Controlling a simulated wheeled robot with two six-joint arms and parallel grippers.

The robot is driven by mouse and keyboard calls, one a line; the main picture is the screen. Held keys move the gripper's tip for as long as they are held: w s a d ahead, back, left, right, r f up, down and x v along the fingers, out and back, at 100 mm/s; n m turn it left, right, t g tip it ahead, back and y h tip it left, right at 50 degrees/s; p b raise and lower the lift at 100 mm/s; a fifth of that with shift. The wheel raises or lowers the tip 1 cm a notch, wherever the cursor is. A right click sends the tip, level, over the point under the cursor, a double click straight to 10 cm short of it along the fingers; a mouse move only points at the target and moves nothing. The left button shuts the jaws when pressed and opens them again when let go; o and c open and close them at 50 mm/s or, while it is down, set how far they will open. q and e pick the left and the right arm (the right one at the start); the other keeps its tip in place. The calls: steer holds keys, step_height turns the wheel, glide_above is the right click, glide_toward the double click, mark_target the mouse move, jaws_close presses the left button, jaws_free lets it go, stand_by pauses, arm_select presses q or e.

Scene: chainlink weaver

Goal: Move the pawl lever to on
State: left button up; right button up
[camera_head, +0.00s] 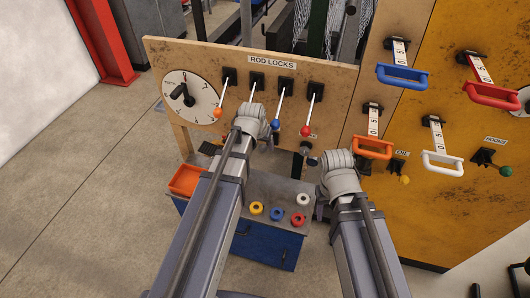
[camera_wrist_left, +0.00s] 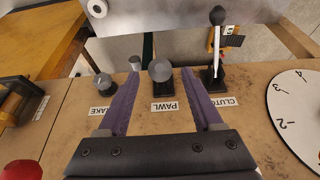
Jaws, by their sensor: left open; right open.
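The pawl lever (camera_wrist_left: 161,70), with a round grey knob, stands on a black base above the PAWL label (camera_wrist_left: 164,106) in the left wrist view, which shows the panel upside down. My left gripper (camera_wrist_left: 160,76) is open, its two purple fingers on either side of the knob in the picture. I see a gap on both sides and cannot tell the depth between them. In the head view my left wrist (camera_head: 252,115) hides the pawl lever and most of the gripper. My right gripper (camera_head: 318,160) is near the panel's lower right, its fingers mostly hidden by its wrist.
The clutch lever (camera_wrist_left: 217,45), with a black knob, and the brake lever (camera_wrist_left: 102,85) flank the pawl lever. Rod-lock levers (camera_head: 284,95) and a dial (camera_head: 190,98) are on the panel above. A bench (camera_head: 270,190) with colored rings stands below.

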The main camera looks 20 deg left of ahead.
arm_select(q)
steer(key=b+x, duration=0.5)
steer(key=x, duration=0.1)
steer(key=shift+f, duration=0.2)
steer(key=shift+r, duration=0.1)
steer(key=shift+c, duration=0.3)
jaws_close()
stand_by(0.8)
